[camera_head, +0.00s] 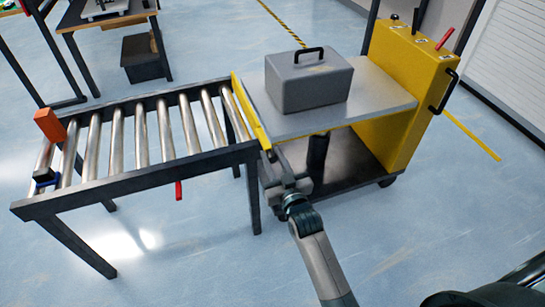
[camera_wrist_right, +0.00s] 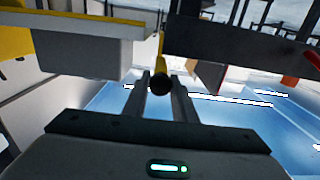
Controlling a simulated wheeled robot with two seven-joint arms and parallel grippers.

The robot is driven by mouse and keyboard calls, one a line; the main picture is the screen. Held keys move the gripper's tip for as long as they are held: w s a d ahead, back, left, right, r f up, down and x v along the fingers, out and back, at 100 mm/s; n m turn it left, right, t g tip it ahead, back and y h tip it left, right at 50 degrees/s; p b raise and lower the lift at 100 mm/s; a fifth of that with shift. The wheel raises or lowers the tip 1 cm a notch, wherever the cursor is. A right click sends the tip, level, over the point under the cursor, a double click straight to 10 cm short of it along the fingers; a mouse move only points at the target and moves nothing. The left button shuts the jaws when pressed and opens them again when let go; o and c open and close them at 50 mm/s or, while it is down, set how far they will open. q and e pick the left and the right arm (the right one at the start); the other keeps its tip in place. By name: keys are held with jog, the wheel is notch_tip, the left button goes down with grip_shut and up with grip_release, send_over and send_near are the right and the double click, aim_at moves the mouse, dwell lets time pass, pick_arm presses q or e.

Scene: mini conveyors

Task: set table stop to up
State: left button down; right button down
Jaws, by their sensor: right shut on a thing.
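The table stop (camera_head: 252,112) is a yellow bar along the left edge of the grey lift table (camera_head: 385,97), between the table and the roller conveyor. It shows as a narrow strip, and I cannot tell its exact tilt. My right gripper (camera_head: 271,157) is at the near end of this bar, low beside the table's front left corner. In the right wrist view, my right gripper (camera_wrist_right: 161,92) is shut on a yellow handle with a black round end (camera_wrist_right: 161,82). My left gripper is not in view.
A grey case (camera_head: 308,82) with a black handle sits on the table. The roller conveyor (camera_head: 140,180) stands to the left, with an orange block (camera_head: 50,125) at its far-left end. A yellow control column (camera_head: 405,80) with levers rises at the right. Open floor lies in front.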

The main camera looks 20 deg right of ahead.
jog(key=shift+r, duration=0.15)
jog(key=c, duration=1.5)
grip_release()
jog(key=s, duration=1.7)
jog(key=shift+s+d, duration=0.2)
jog(key=shift+d, duration=0.05)
